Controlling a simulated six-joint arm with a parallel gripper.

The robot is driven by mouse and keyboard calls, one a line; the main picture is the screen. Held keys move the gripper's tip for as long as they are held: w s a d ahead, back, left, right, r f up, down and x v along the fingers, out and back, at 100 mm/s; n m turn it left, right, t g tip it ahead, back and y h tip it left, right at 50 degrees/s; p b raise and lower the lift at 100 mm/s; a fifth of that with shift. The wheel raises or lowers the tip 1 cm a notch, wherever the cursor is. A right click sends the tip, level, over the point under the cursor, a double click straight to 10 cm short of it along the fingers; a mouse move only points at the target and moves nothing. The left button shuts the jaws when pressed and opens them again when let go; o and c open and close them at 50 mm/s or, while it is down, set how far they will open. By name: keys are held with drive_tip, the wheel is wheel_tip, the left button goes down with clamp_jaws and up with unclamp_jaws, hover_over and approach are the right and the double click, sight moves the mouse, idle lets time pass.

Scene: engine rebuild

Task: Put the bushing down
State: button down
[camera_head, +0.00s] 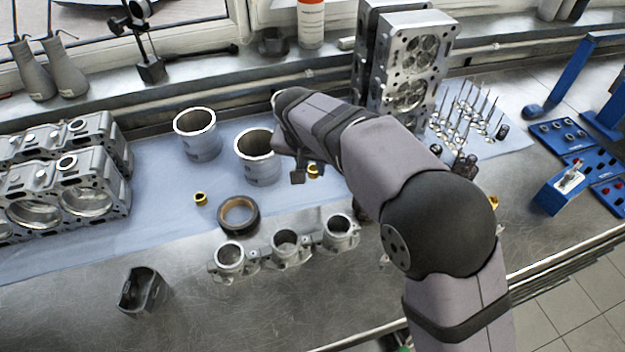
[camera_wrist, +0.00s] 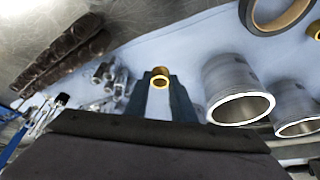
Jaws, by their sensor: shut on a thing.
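A small gold bushing (camera_head: 314,170) is at the end of my arm, just right of a grey cylinder liner (camera_head: 258,158). In the wrist view the bushing (camera_wrist: 160,82) sits between the two dark fingers of my gripper (camera_wrist: 160,78), which is shut on it. My gripper (camera_head: 305,173) is partly hidden by my arm in the head view. The bushing is over or on the blue cloth (camera_head: 150,185); I cannot tell whether it touches it.
Another gold bushing (camera_head: 200,198) and a dark ring (camera_head: 239,214) lie left. A second liner (camera_head: 197,134) stands behind. Cylinder heads (camera_head: 412,62) and upright valves (camera_head: 470,120) stand right. Throttle bodies (camera_head: 285,246) are in front. An engine block (camera_head: 60,185) is far left.

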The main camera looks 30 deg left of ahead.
drive_tip(key=shift+r, duration=1.3)
drive_tip(key=shift+w+d, duration=0.3)
drive_tip(key=shift+w, duration=0.05)
drive_tip(key=w+d+r+m+h+p, duration=0.1)
drive_tip(key=w+d+m, duration=0.1)
drive_tip(key=w+d, duration=0.5)
drive_tip(key=w+d+r+m+h+p, duration=0.1)
drive_tip(key=w+d+m, duration=0.15)
drive_tip(key=d, duration=0.75)
drive_tip(key=w+d+r+m+p, duration=0.1)
drive_tip(key=w+d+m, duration=0.1)
drive_tip(key=w+d, duration=0.5)
drive_tip(key=s+d+f+p, duration=0.1)
drive_tip(key=d, duration=1.4)
drive_tip(key=s+d+f+p, duration=0.1)
drive_tip(key=s+d, duration=0.1)
drive_tip(key=d, duration=1.4)
drive_tip(key=shift+f+h, duration=0.4)
